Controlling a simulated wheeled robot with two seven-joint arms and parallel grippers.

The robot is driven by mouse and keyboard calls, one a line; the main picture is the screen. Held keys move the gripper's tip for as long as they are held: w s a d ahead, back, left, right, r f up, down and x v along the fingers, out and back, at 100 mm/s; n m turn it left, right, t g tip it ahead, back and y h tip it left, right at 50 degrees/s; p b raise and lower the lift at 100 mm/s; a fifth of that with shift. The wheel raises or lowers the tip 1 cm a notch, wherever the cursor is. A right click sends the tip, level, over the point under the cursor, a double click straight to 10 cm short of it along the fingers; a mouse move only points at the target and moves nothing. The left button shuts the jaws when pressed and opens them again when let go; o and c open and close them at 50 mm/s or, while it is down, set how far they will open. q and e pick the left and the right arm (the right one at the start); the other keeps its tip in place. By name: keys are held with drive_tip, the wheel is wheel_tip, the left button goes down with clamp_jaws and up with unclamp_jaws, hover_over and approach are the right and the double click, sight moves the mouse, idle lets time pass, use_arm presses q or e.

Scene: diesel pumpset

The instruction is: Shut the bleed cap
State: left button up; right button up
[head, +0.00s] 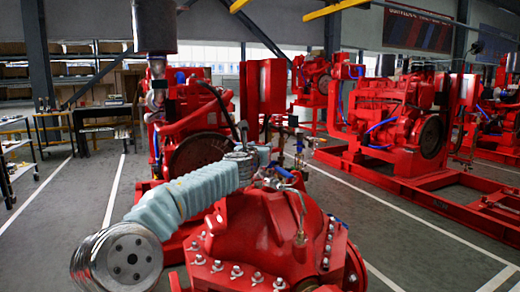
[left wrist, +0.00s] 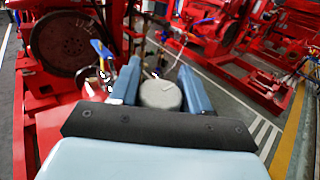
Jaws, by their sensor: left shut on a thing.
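My left arm reaches in from the lower left of the head view over the red pump casing (head: 265,220). Its gripper (head: 266,158) is at the fittings on top of the casing. In the left wrist view the two blue-grey fingers of this gripper (left wrist: 160,88) are shut on a round grey cap (left wrist: 160,97), which I take to be the bleed cap. The cap sits between the fingers with its flat top showing; its base is hidden. In the head view the cap is mostly hidden by the gripper. My right gripper is in neither view.
A blue lever handle (left wrist: 101,48) is left of the fingers in the left wrist view. Another red pumpset (head: 400,125) is at the right. Grey floor (head: 400,220) is open between them.

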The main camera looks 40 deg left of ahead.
use_arm(q)
drive_tip(key=shift+h, duration=0.3)
drive_tip(key=m+h, duration=0.1)
drive_tip(key=m+t+h, duration=0.1)
drive_tip(key=m+h, duration=0.1)
drive_tip(key=h, duration=0.1)
drive_tip(key=shift+d+r+p, duration=0.15)
drive_tip(key=shift+d+p, duration=0.1)
drive_tip(key=shift+p, duration=0.05)
drive_tip(key=m+h, duration=0.1)
drive_tip(key=h, duration=0.1)
drive_tip(key=m+h, duration=0.1)
drive_tip(key=h, duration=0.1)
drive_tip(key=shift+w+d+m+t+p, duration=0.1)
drive_tip(key=shift+d+m+t+p, duration=0.05)
drive_tip(key=shift+m+t+p, duration=0.15)
drive_tip(key=shift+d+m+g+h, duration=0.2)
drive_tip(key=shift+m+g+h, duration=0.3)
drive_tip(key=shift+m+h, duration=0.95)
drive_tip(key=shift+d+m+g+h, duration=0.15)
drive_tip(key=shift+m+g+h, duration=0.55)
drive_tip(key=shift+h, duration=1.35)
drive_tip(key=shift+m, duration=0.25)
drive_tip(key=o, duration=1)
drive_tip(key=shift+s, duration=0.2)
